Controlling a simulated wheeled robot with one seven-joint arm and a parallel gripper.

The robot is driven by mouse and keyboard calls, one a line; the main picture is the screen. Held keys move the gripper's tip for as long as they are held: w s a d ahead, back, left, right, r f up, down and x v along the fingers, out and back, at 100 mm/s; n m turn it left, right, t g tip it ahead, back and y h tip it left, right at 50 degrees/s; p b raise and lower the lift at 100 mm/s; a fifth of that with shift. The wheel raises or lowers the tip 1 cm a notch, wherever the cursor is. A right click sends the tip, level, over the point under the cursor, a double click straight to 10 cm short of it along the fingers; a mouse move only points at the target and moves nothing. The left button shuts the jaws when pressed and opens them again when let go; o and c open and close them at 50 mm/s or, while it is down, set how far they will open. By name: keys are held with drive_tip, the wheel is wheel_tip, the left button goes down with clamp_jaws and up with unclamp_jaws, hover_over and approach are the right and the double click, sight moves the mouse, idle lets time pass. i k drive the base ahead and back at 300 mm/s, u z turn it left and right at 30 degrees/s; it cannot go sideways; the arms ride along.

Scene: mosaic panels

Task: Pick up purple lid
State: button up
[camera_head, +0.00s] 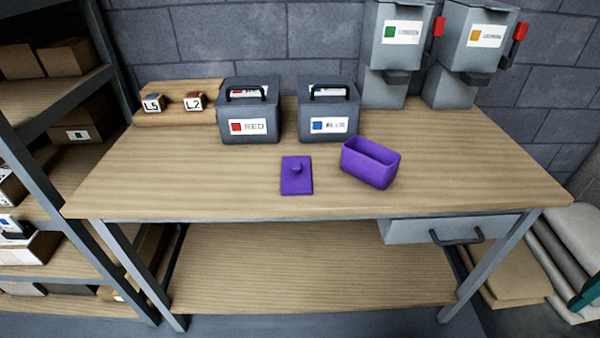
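The purple lid (297,181) lies flat on the wooden workbench, left of the purple box and near the middle of the bench top. It is a small rectangle with a knob (297,168) on its upper side. The open purple box (366,170) stands to its right, apart from it, and looks empty. My gripper is not in view.
The workbench (200,180) has clear space around the lid. Grey bins labelled RED (263,138) and blue (342,137) stand behind it. Two grey dispensers (384,88) with red levers stand at the back right. A wooden rack (178,118) holds L5 and L2 pieces. Shelves (55,85) stand left.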

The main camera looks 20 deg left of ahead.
sight(296, 178)
drive_tip(key=z, duration=1.6)
drive_tip(key=k, duration=1)
drive_tip(key=u, duration=1.6)
drive_tip(key=i, duration=0.8)
drive_tip(key=u, duration=0.05)
